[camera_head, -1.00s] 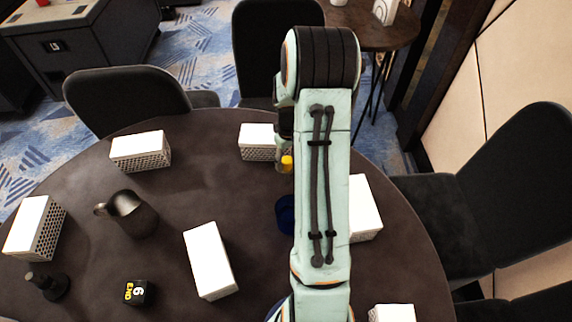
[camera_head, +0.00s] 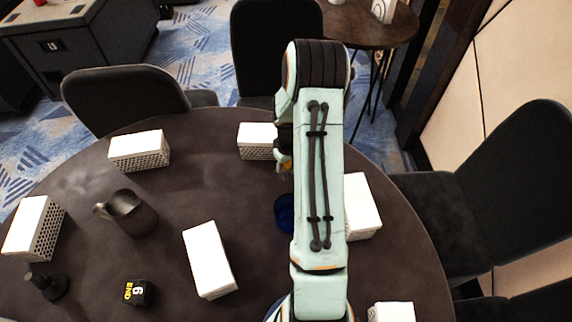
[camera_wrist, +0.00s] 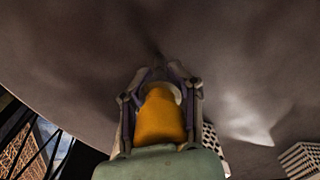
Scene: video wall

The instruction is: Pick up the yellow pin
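The yellow pin (camera_wrist: 160,117) stands out between the two fingers of my gripper (camera_wrist: 163,80) in the wrist view, with a pale band near its far end. The fingers flank it closely, but I cannot tell whether they press on it. In the head view only a small bit of the yellow pin (camera_head: 286,167) shows beside my arm, near the far part of the table. My arm hides most of my gripper there.
A white perforated box (camera_head: 257,141) stands just behind the pin on the dark round table (camera_head: 175,200). A blue cup (camera_head: 285,213) is nearer, beside my arm. A white box (camera_head: 361,207) is to the right. A dark jug (camera_head: 132,212) and black block (camera_head: 139,292) are left.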

